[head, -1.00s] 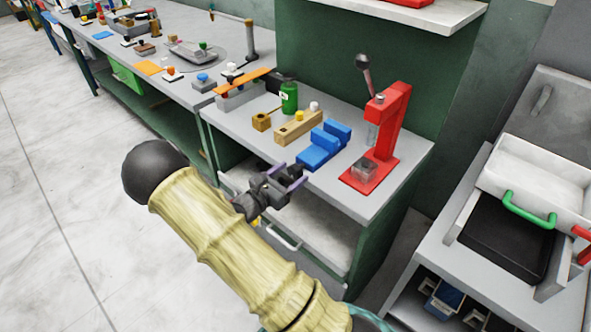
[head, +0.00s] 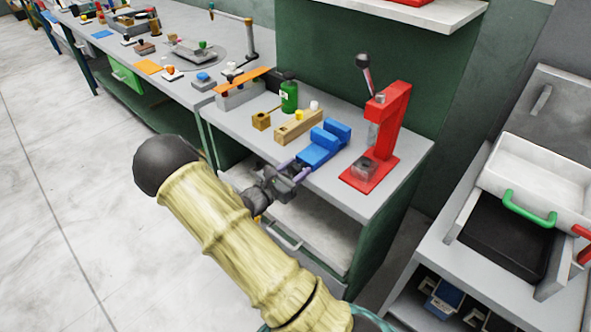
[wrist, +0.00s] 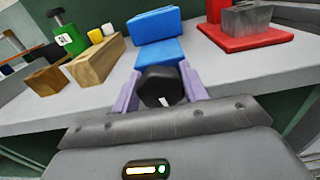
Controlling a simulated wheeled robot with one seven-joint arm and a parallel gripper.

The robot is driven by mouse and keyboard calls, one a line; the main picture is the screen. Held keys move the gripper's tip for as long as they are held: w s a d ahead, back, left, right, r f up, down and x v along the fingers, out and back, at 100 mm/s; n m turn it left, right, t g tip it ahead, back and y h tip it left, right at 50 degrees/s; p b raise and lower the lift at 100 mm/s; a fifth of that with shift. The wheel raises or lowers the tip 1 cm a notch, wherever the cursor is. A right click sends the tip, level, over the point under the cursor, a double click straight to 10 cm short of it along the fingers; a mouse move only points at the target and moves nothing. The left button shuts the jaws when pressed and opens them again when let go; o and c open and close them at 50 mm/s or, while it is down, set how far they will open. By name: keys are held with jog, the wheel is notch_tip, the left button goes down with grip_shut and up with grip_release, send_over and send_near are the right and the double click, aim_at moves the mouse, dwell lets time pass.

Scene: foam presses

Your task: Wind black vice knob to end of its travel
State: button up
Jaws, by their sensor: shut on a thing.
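The blue vice (head: 322,145) stands near the front edge of the grey bench, and it also shows in the wrist view (wrist: 158,26). Its black knob (wrist: 160,87) faces me at the front of the vice, with a short white mark low on its face. My gripper (wrist: 160,92) has one purple finger on each side of the knob and is shut on it. In the head view my gripper (head: 291,172) is at the bench's front edge, and the knob is hidden there by the gripper.
A red press (head: 383,140) stands right of the vice. A wooden block (head: 298,127) with yellow and white knobs, a small wooden cube (head: 261,121) and a green bottle (head: 289,98) stand to the left. An open drawer unit is at the right.

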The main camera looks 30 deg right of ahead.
jog(key=shift+m+b, duration=0.55)
jog(key=shift+m, duration=0.85)
jog(key=o, duration=1)
